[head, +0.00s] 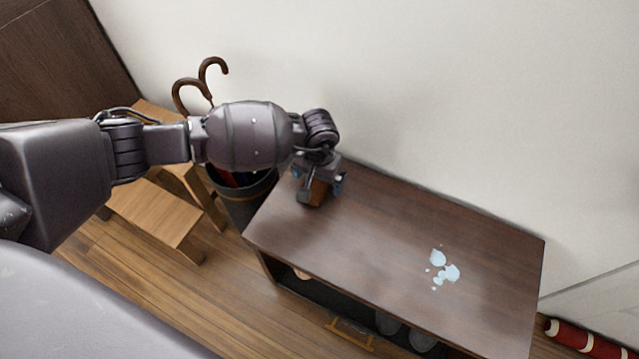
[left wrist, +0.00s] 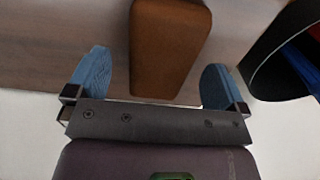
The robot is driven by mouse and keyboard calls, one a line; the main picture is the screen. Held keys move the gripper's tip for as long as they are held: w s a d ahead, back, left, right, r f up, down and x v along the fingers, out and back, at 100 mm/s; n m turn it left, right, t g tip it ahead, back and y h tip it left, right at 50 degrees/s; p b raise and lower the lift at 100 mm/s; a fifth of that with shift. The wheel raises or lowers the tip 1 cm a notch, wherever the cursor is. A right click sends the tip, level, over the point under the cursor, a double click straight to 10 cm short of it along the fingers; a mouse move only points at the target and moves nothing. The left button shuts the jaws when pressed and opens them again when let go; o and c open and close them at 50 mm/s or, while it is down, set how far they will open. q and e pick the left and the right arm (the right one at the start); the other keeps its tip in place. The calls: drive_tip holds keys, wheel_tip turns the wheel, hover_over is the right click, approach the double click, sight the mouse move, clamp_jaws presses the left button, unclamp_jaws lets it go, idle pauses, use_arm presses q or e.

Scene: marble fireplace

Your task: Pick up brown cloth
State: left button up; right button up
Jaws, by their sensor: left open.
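The brown cloth (head: 318,193) is a thick, block-like brown piece on the left end of the dark wooden bench (head: 385,240). In the left wrist view the cloth (left wrist: 170,45) lies ahead of the fingers, in line with the gap between them. My left gripper (head: 320,188) is over the cloth and partly hides it in the head view. In the left wrist view its blue fingertips (left wrist: 157,78) are wide apart with nothing held between them. Whether a finger touches the cloth cannot be told. My right gripper is not in view.
Pale blue liquid spots (head: 442,268) lie on the bench's right half. A dark bin (head: 248,203) with umbrellas (head: 190,88) stands close to the bench's left end, beside a wooden step stool (head: 155,212). The wall runs behind. A red roll (head: 585,340) lies at right.

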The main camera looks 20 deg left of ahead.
use_arm(q)
drive_tip(key=shift+f, duration=0.75)
drive_tip(key=shift+r, duration=0.1)
drive_tip(key=shift+c, duration=0.2)
drive_tip(key=c, duration=1)
drive_tip(key=shift+r, duration=0.1)
drive_tip(key=shift+r, duration=0.25)
drive_tip(key=r+p, duration=0.1)
drive_tip(key=r, duration=0.2)
drive_tip(key=r+p, duration=0.1)
drive_tip(key=r, duration=0.2)
drive_tip(key=r+p, duration=0.1)
drive_tip(key=r, duration=0.2)
drive_tip(key=shift+w+r, duration=0.25)
drive_tip(key=shift+r, duration=0.05)
drive_tip(key=r+p, duration=0.1)
drive_tip(key=r, duration=0.5)
drive_tip(key=r+p, duration=0.1)
drive_tip(key=r, duration=0.2)
drive_tip(key=shift+s+r+p, duration=0.25)
drive_tip(key=shift+r+p, duration=0.05)
drive_tip(key=shift+r, duration=0.05)
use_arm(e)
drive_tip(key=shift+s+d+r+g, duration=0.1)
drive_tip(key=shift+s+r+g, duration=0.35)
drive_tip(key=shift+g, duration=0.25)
